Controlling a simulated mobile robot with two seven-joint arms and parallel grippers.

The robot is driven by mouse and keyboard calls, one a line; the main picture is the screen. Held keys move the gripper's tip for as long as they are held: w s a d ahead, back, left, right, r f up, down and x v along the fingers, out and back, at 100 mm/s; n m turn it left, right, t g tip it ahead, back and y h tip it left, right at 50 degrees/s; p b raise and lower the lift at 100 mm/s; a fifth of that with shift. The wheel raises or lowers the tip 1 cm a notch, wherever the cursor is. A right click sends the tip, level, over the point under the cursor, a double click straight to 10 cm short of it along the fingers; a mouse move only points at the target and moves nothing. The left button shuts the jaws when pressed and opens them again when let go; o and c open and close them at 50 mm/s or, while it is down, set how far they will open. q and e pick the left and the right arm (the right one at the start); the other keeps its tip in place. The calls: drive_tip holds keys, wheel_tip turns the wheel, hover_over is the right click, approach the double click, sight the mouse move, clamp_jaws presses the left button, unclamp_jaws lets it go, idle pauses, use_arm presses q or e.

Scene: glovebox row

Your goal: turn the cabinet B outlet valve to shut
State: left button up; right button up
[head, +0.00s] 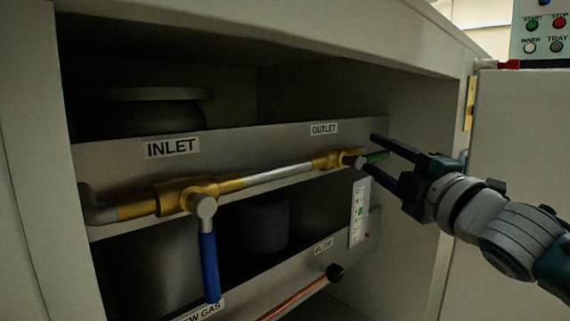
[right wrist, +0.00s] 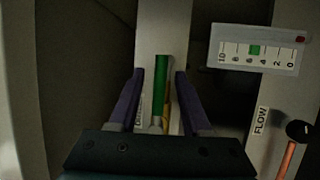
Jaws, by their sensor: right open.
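The outlet valve (head: 350,160) is a brass body at the right end of the pipe, below the OUTLET label (head: 324,128). Its green handle (head: 376,157) points right, roughly in line with the pipe. My right gripper (head: 371,152) is open, with one finger above the handle and one below. In the right wrist view the green handle (right wrist: 160,85) lies between the two fingers (right wrist: 159,75), with gaps on both sides. The OUTLET label is partly hidden there by a finger. My left gripper is not in view.
The inlet valve (head: 185,196) has a blue handle (head: 209,267) hanging down at the left. A flow gauge (head: 359,212) and a black knob (head: 335,272) sit below the outlet valve. The cabinet's side walls and top edge frame the opening. A button panel (head: 545,35) stands at upper right.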

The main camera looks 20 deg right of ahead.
drive_tip(key=shift+w, duration=0.45)
clamp_jaws()
idle(1.2)
